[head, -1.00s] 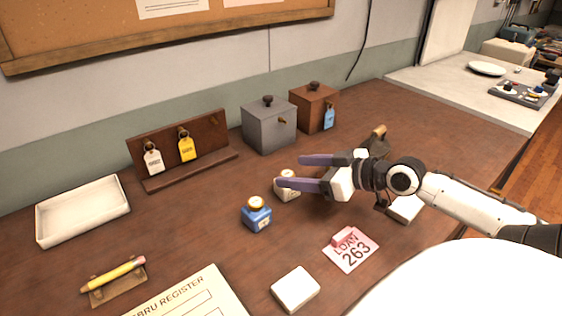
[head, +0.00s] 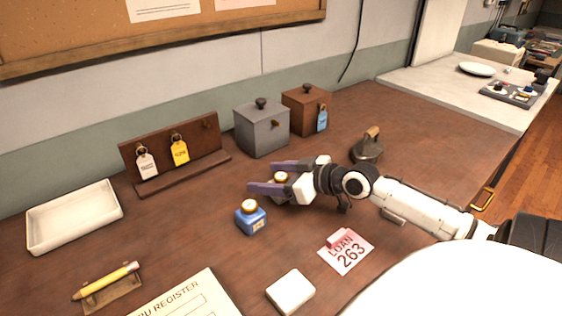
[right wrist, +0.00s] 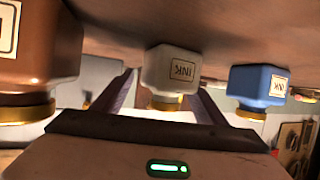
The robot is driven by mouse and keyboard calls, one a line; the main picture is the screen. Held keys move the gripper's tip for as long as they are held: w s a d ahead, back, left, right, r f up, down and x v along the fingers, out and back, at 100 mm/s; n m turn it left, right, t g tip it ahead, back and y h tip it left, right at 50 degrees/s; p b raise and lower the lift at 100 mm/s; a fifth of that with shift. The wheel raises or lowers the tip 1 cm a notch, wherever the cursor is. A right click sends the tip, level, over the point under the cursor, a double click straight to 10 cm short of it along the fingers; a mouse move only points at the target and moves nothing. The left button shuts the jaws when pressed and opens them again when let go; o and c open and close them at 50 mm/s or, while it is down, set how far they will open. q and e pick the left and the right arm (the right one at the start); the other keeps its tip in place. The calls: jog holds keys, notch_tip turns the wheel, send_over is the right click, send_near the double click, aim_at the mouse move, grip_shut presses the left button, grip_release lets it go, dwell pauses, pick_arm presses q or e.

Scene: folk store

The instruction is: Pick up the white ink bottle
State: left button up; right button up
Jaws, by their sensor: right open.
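The white ink bottle (head: 279,197) with its gold cap stands on the brown counter, partly hidden by my right gripper (head: 266,177). That gripper is open, with one purple finger on each side of the bottle. In the right wrist view, which looks upside down, the white bottle (right wrist: 170,70) with an INK label sits between the two spread fingers (right wrist: 162,103). I cannot tell whether either finger touches it. The blue ink bottle (head: 251,220) stands just in front and to the left, outside the fingers. My left gripper is not in view.
A brown container with a gold cap (right wrist: 40,50) shows close by in the right wrist view. Grey (head: 262,130) and brown (head: 303,112) boxes stand behind. A pink loan card (head: 346,252) and a white block (head: 290,291) lie in front. A dark handled object (head: 367,149) sits beyond my wrist.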

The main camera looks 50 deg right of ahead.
jog(key=c, duration=1.1)
jog(key=shift+c, duration=0.2)
